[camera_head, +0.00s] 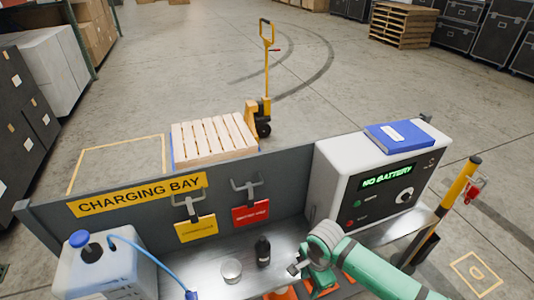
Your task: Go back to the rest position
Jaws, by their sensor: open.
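My green arm (365,265) reaches in from the lower right over the metal bench (212,262). My gripper (294,269) is small and dark at its end, partly hidden by my wrist. It is open, and I see nothing held in it. It is just right of a small black bottle (263,252) that stands upright on the bench. I cannot tell whether they touch. A clear cup (232,270) stands left of the bottle.
A charger (345,195) reading "NO BATTERY" stands at right, a blue binder (400,138) on top. Yellow (196,229) and red (250,213) tags hang on the back panel. A white jug (100,270) with a blue hose is at left. Orange items (281,293) sit below my arm.

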